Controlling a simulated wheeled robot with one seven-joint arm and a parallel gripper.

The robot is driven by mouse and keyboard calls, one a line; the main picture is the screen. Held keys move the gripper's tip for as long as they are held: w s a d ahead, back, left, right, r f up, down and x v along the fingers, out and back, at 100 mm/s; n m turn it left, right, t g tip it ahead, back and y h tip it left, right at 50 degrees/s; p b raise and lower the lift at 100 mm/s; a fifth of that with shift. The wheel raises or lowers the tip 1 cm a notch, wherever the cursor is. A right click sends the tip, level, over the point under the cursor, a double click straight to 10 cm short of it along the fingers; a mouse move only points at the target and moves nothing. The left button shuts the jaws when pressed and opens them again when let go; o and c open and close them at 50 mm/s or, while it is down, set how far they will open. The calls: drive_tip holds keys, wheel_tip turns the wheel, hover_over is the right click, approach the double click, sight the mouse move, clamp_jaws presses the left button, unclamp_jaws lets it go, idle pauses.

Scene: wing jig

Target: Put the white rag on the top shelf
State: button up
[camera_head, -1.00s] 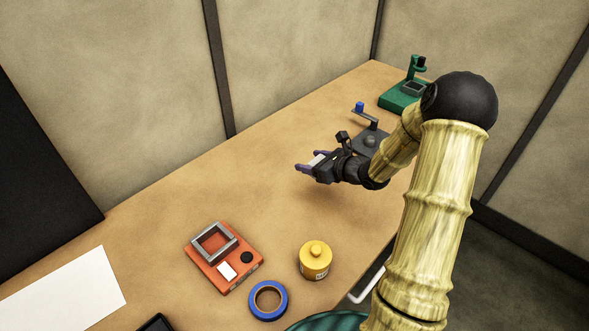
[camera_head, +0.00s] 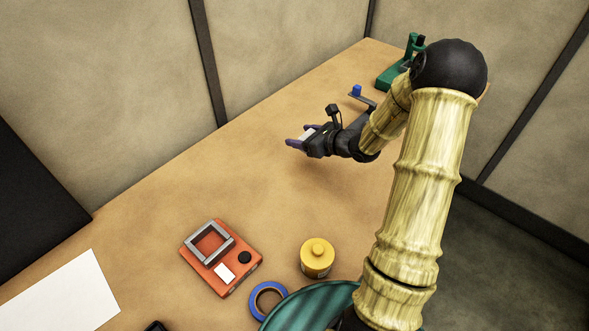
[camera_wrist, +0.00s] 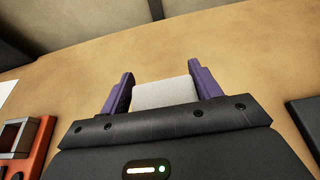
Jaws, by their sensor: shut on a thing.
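My gripper (camera_head: 298,139) is shut on the white rag (camera_head: 307,134) and holds it over the wooden table, toward the back. In the wrist view the rag (camera_wrist: 164,94) shows as a pale grey-white block between the two purple fingers of my gripper (camera_wrist: 160,88). The gripper appears to be above the tabletop, with a shadow below it. No shelf shows in either view.
On the table (camera_head: 160,200) are an orange device (camera_head: 222,258), a yellow canister (camera_head: 317,258), a blue tape roll (camera_head: 266,299), a white sheet (camera_head: 62,295), a blue-knobbed crank (camera_head: 356,91) and a green device (camera_head: 392,75). A dark panel (camera_head: 35,195) stands left. Partition walls border the table.

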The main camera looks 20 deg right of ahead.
hover_over(302, 166)
drive_tip(key=shift+f, duration=2.9)
drive_tip(key=shift+f+p, duration=0.45)
drive_tip(key=shift+f, duration=1.65)
drive_tip(key=shift+f, duration=0.2)
drive_tip(key=o, duration=1)
drive_tip(key=shift+r, duration=0.1)
drive_tip(key=shift+r, duration=0.15)
drive_tip(key=b+v, duration=0.1)
drive_tip(key=v, duration=1.1)
